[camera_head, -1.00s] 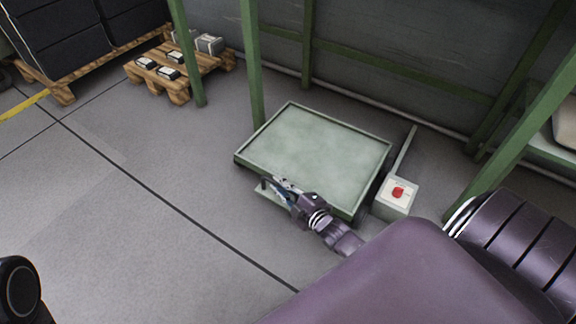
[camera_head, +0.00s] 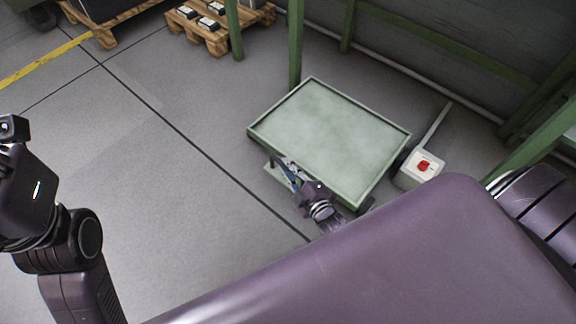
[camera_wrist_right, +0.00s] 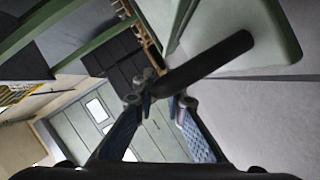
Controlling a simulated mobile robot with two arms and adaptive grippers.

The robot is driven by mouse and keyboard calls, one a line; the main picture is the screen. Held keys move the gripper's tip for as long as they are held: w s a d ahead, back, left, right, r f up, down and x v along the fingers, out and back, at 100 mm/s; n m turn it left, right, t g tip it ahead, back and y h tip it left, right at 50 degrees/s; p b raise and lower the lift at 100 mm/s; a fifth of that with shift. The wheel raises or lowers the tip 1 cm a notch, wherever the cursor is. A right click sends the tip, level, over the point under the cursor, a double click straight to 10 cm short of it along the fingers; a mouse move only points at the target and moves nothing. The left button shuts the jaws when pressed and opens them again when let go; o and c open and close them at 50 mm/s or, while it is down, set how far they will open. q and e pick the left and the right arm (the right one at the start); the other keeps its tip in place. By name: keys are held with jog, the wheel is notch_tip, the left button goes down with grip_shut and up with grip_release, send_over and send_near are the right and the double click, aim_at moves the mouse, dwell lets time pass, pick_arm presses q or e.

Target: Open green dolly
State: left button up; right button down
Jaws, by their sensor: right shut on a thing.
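The green dolly (camera_head: 330,142) is a low flat cart with a pale green top and a raised rim, standing on the floor in the middle of the head view. My right gripper (camera_head: 284,170) is at its near left side, low beside the rim. In the right wrist view, the right gripper (camera_wrist_right: 163,103) is shut on a dark bar-shaped handle (camera_wrist_right: 215,60). Part of the dolly shows at the top right there. My left arm stands at the left edge of the head view, away from the dolly; its gripper (camera_head: 10,130) is partly cut off, so its jaws are unclear.
A white box with a red button (camera_head: 424,166) stands close to the dolly's right side. Green posts (camera_head: 296,45) rise behind it. A wooden pallet with small boxes (camera_head: 212,35) is at the back. The floor left of the dolly is clear.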

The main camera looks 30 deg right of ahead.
jog(key=c, duration=2)
grip_release()
jog(key=shift+o, duration=0.2)
notch_tip(320, 180, up, 10)
jog(key=shift+f, duration=0.1)
